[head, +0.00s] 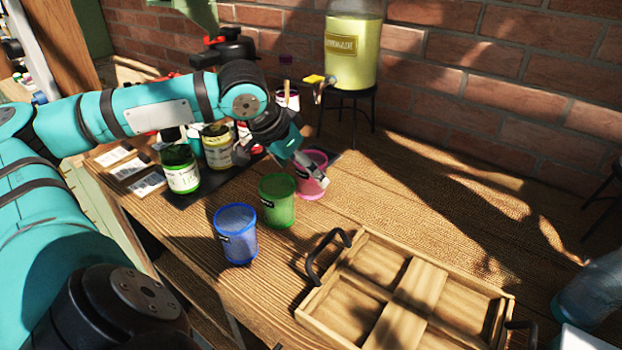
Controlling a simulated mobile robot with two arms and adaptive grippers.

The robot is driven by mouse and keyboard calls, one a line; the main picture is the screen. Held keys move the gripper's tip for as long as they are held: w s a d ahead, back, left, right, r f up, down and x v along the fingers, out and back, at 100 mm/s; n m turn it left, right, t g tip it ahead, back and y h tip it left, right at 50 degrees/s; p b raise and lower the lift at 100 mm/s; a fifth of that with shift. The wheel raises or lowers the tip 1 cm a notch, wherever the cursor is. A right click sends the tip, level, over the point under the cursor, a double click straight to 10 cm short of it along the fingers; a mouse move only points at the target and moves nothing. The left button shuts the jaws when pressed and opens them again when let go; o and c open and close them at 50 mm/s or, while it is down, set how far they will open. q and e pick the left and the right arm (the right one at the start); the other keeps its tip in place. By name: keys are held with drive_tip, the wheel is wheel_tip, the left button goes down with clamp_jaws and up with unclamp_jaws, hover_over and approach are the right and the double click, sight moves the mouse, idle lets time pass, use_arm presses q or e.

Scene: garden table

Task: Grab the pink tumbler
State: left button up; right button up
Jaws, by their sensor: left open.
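The pink tumbler (312,184) stands upright on the wooden table, behind and to the right of the green tumbler (277,206). My left gripper (306,170) is open at the pink tumbler's rim, tilted down toward it from the left. One finger shows in front of the tumbler's upper part. I cannot tell whether the fingers touch it, and the other finger is hard to make out. The blue tumbler (237,240) stands nearer, in front of the green one. My right gripper is not in view.
A wooden divided tray (400,318) with dark handles lies at the front right. Jars, including a green one (181,172) and a yellow one (217,150), stand left of the gripper. A lemonade dispenser (352,55) is behind on a black stand. The table right of the pink tumbler is clear.

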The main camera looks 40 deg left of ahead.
sight(311, 179)
use_arm(q)
drive_tip(key=x, duration=0.5)
drive_tip(key=shift+a+f, duration=0.15)
drive_tip(key=shift+f, duration=0.05)
drive_tip(key=c, duration=1.2)
